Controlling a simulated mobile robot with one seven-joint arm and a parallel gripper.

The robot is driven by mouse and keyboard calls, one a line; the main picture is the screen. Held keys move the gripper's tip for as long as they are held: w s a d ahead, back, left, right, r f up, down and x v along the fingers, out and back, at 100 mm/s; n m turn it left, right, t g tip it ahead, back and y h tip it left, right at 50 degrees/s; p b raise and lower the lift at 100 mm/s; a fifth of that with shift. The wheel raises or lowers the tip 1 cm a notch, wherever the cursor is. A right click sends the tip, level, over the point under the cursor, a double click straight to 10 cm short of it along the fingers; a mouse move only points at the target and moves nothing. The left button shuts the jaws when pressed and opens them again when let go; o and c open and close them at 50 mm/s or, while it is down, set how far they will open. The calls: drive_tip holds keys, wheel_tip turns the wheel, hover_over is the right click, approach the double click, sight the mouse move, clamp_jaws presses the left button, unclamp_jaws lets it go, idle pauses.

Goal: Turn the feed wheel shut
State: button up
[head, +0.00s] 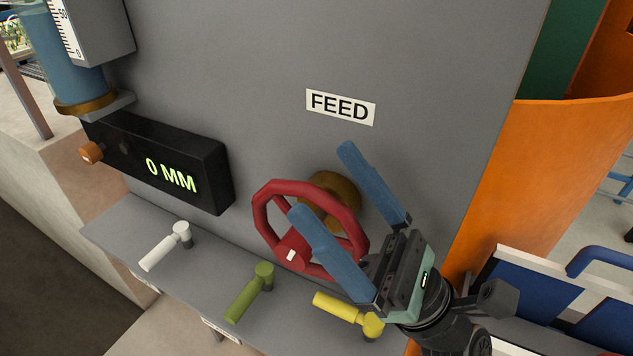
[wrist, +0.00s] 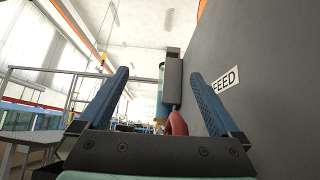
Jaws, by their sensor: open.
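The red feed wheel (head: 265,222) sits on a brass hub (head: 345,190) on the grey panel, below the FEED label (head: 341,107). A small white mark shows on its lower part. My gripper (head: 320,178) is open at the wheel's right side, its two blue fingers apart. In the head view one finger crosses in front of the wheel and the other lies beyond it near the hub. Whether either touches the rim I cannot tell. In the wrist view a red part of the wheel (wrist: 177,124) shows between the fingers, near the right one.
A black display (head: 160,160) reads 0 MM, left of the wheel. White (head: 165,245), green (head: 250,292) and yellow (head: 345,312) lever handles stand on the ledge below. A blue-filled cylinder (head: 75,80) is at the upper left. An orange curved wall (head: 545,180) stands at the right.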

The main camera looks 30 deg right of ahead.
drive_tip(key=s+d+f, duration=0.1)
drive_tip(key=s+d, duration=0.6)
drive_tip(key=s, duration=0.2)
drive_tip(key=shift+d+f+t+h, duration=0.3)
drive_tip(key=shift+d+f, duration=0.05)
idle(0.5)
drive_tip(key=shift+w, duration=0.1)
idle(0.5)
